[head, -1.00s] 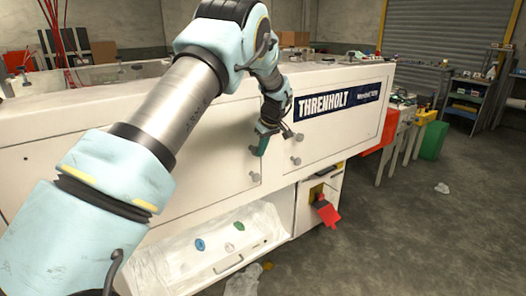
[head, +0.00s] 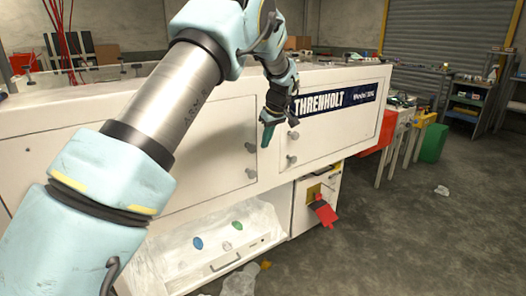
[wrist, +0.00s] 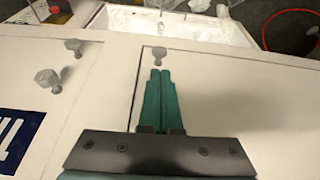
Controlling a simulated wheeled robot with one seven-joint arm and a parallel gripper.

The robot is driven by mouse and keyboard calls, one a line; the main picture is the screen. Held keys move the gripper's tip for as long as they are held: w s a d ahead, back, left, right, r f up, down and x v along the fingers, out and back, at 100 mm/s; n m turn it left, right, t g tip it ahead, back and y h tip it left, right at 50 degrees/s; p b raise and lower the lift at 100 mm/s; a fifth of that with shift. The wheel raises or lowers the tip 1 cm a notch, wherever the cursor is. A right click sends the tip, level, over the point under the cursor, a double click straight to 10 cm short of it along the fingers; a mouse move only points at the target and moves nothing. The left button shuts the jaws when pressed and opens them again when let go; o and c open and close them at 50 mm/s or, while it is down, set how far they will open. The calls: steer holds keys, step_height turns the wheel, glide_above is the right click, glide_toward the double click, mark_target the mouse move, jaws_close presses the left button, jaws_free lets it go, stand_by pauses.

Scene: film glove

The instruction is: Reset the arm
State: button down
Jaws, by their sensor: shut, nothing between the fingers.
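My arm reaches from the lower left across the head view. My gripper (head: 267,133) hangs in front of the white machine (head: 350,135), near the seam between its two door panels and left of the dark THRENHOLT label (head: 345,98). In the wrist view my gripper (wrist: 161,75) shows its two green fingers side by side, closed and empty. Its tips point toward a door knob (wrist: 159,56); I cannot tell how far apart they are.
Door knobs (head: 292,135) stick out of the panels. Below is an open white bin (head: 215,262) with several small coloured pieces. A red flap (head: 325,212) juts out at the machine's lower right. The grey floor (head: 400,240) at right is mostly clear.

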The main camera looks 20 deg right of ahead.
steer(key=b+v, duration=0.1)
steer(key=v, duration=0.4)
steer(key=s+a+f+m+g, duration=0.1)
steer(key=s+a+g, duration=0.15)
steer(key=a, duration=2.15)
steer(key=s+a+f+m, duration=0.1)
steer(key=s+a+f, duration=0.1)
steer(key=s+a, duration=0.6)
steer(key=s+a+f+m+h, duration=0.1)
steer(key=s+a+f, duration=0.1)
steer(key=s+a, duration=0.7)
steer(key=shift+s+a+f+m, duration=0.3)
steer(key=shift+s+f+m, duration=0.1)
steer(key=shift+s, duration=0.35)
